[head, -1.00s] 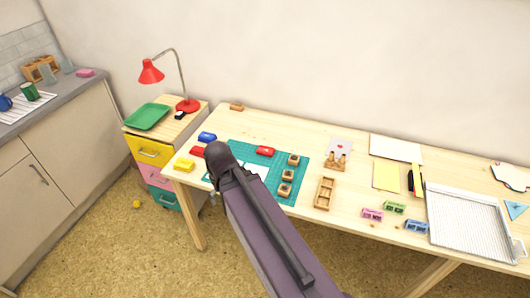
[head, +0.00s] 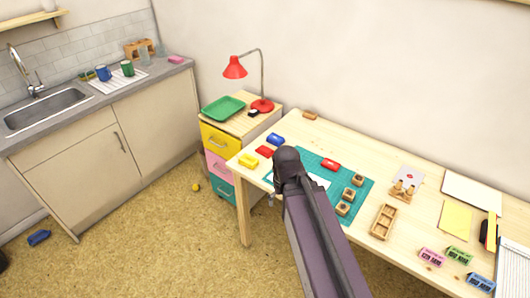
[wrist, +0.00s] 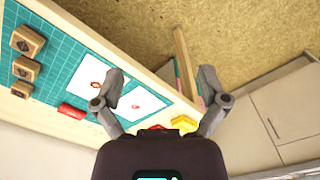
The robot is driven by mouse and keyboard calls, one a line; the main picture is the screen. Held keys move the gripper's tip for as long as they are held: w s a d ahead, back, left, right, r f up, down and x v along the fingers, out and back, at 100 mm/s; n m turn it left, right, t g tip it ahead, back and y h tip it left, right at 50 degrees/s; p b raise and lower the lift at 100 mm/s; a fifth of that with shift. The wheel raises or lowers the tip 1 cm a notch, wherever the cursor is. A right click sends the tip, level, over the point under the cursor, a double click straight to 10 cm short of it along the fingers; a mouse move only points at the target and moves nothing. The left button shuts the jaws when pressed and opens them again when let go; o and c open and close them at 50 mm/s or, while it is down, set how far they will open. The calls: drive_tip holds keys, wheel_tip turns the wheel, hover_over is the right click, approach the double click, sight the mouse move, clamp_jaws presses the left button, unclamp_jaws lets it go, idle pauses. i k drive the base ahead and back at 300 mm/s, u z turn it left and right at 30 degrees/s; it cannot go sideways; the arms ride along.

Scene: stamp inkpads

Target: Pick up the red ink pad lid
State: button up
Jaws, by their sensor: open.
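Two red pieces lie on the desk. One red block (head: 330,163) is on the green cutting mat; the other red block (head: 264,151) lies beside the mat's left end, between the blue and yellow blocks. I cannot tell for sure which is the red ink pad lid. In the wrist view one red piece (wrist: 72,111) is on the mat, left of my gripper, and another red piece (wrist: 156,128) is partly hidden behind the gripper's body. My gripper (wrist: 160,80) is open and empty, with its fingers spread. In the head view my arm hides most of it.
A yellow block (head: 248,160) and a blue block (head: 275,139) are near the red one. Wooden stamps (head: 349,194) and white paper sheets (wrist: 95,80) lie on the mat (head: 362,184). A drawer unit (head: 220,160) with a red lamp (head: 235,68) stands left of the desk.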

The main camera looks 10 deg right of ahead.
sight(332, 166)
drive_tip(key=u, duration=0.4)
drive_tip(key=k, duration=1.05)
drive_tip(key=z, duration=0.75)
drive_tip(key=i, duration=0.95)
